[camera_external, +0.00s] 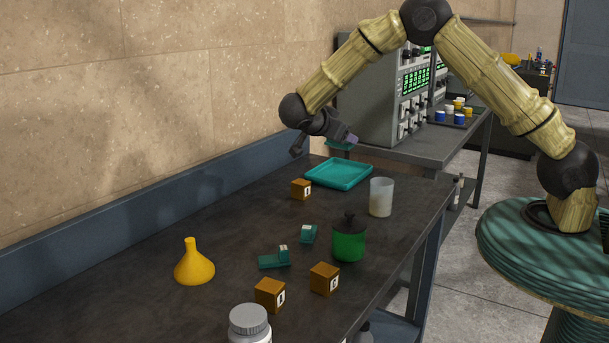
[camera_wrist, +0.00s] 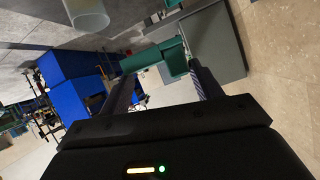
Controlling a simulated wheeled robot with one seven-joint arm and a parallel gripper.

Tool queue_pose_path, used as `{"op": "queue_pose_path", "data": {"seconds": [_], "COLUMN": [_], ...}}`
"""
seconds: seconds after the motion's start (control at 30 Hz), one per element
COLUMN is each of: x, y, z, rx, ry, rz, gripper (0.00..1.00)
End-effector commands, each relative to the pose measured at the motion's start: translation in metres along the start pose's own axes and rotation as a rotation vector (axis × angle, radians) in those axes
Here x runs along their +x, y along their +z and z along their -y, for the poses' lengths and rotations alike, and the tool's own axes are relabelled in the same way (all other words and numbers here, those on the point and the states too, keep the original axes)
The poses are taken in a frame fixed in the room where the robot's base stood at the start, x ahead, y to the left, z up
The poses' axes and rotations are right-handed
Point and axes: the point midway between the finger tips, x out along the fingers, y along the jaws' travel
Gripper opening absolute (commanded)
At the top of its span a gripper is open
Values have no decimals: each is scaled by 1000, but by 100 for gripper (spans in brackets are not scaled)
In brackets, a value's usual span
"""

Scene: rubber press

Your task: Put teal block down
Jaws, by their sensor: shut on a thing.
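My gripper (camera_external: 334,133) is shut on a teal block (camera_external: 339,146) and holds it in the air above the far edge of the teal tray (camera_external: 338,173). In the wrist view the teal block (camera_wrist: 172,60) sits between the two fingers of my gripper (camera_wrist: 162,72). The tray lies on the dark table and looks empty. Another teal block (camera_external: 308,234) lies nearer on the table. A flat teal piece (camera_external: 272,262) with a small upright part, perhaps two blocks, lies beside it.
An orange cube (camera_external: 300,189) stands just in front of the tray, and a translucent beaker (camera_external: 381,197) stands to its right. Bare tabletop (camera_external: 240,222) lies at left.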

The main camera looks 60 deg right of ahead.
Motion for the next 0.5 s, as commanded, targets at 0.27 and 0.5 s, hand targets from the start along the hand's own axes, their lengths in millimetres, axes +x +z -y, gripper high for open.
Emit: {"op": "queue_pose_path", "data": {"seconds": [0.27, 0.5], "x": [27, 41], "y": [55, 81], "z": [-11, -16], "rx": [-9, -7], "ry": [-1, -2], "rz": [-2, -1], "gripper": [27, 27]}}
